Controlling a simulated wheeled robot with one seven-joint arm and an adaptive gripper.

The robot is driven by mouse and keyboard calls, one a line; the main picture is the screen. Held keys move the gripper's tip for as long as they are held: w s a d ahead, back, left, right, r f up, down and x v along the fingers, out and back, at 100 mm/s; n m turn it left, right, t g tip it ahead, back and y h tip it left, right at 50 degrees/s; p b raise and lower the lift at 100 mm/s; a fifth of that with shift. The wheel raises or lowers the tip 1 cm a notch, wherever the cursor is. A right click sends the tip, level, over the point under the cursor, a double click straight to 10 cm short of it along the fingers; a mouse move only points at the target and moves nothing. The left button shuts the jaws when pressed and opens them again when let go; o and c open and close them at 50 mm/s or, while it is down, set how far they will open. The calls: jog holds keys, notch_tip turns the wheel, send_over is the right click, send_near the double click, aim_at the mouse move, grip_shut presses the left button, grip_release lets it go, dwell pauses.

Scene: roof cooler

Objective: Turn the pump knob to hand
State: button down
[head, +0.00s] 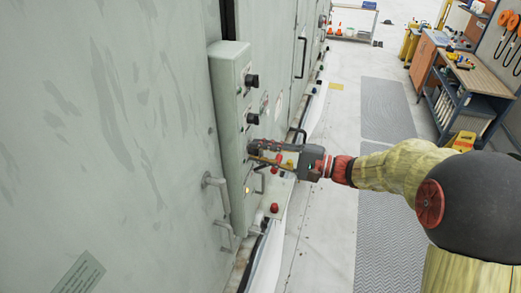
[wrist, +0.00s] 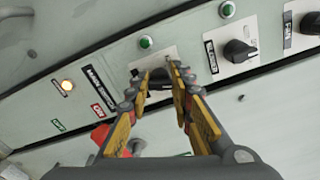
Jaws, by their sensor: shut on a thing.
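A grey-green control box (head: 232,60) is on the large pale wall and carries a column of black knobs. My gripper (head: 252,151) reaches the box from the right at its lower knob. In the wrist view, my gripper's yellow-padded fingers (wrist: 163,75) are shut on a dark knob (wrist: 158,78) on a white plate, mostly hidden by the fingertips. Its label is not readable, so I cannot tell by name that it is the pump knob. A second black knob (wrist: 238,51) and a third one (wrist: 311,22), labelled FAN, are to the right, apart from my fingers.
A red button (wrist: 101,134) is partly behind my fingers.

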jog(key=m+p, duration=0.3)
jog(key=m, duration=0.2)
jog(key=shift+m, duration=0.3)
dwell(0.4)
jog(key=c, duration=1.6)
grip_release()
jog(key=shift+o, duration=0.2)
jog(key=v, duration=1.2)
jog(key=shift+r, duration=0.1)
